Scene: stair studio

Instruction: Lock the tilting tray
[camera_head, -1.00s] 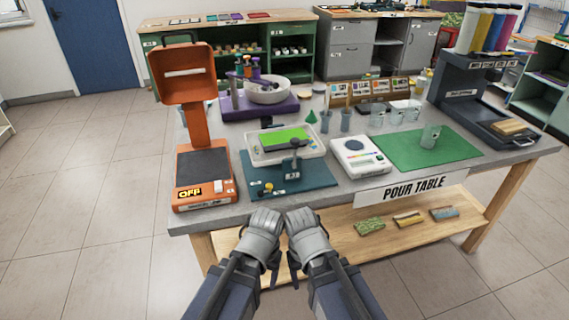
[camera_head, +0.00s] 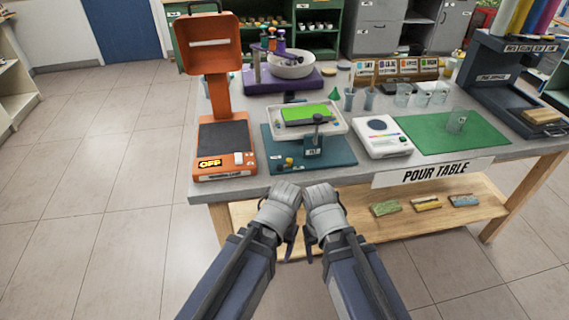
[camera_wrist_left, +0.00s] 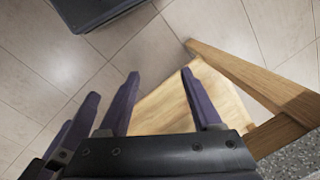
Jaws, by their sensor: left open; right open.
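The tilting tray (camera_head: 338,122) is a white tray with a bright green patch, on a stand over a teal base (camera_head: 342,157) on the pour table. A dark lever with a round knob (camera_head: 318,118) stands at its front edge, above a small labelled block. Small yellow and dark knobs (camera_head: 288,162) sit at the base's front left. My left gripper (camera_head: 288,250) and right gripper (camera_head: 308,252) are side by side in front of the table, apart from the tray. The left wrist view shows the left gripper's fingers (camera_wrist_left: 165,95) spread and empty.
An orange device (camera_head: 222,165) marked OFF stands left of the tray. A white scale (camera_head: 385,150) and green mat (camera_head: 425,135) lie to the right. Cups (camera_head: 370,98) and a purple stand with a bowl (camera_head: 285,85) are behind. The table's front edge lies just beyond my grippers.

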